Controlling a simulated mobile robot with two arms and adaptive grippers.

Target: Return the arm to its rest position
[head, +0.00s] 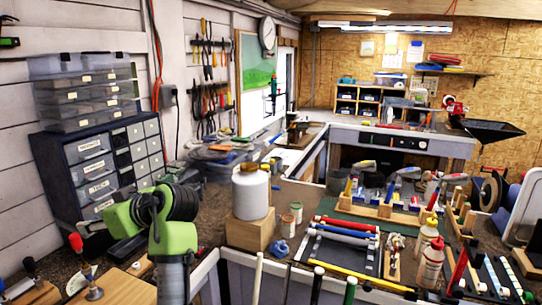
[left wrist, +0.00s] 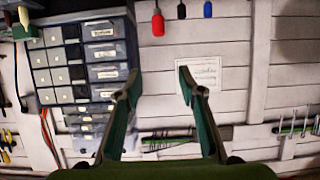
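My left gripper (left wrist: 157,82) is open, with its two dark green fingers spread apart and nothing between them in the left wrist view. It faces the white plank wall, with a drawer cabinet (left wrist: 85,60) beyond its fingers on the left. In the head view, my green and black left arm stands at the lower left, in front of the dark cabinet (head: 75,165). The fingers there are partly hidden and small, pointing left. My right gripper is not in view.
A white canister (head: 250,195) on a wooden block stands right of my left arm. The bench holds coloured rods (head: 345,235), white bottles (head: 430,262) and several hand tools. A red-topped tool (head: 76,243) stands close to the arm at the left. Bench space is crowded.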

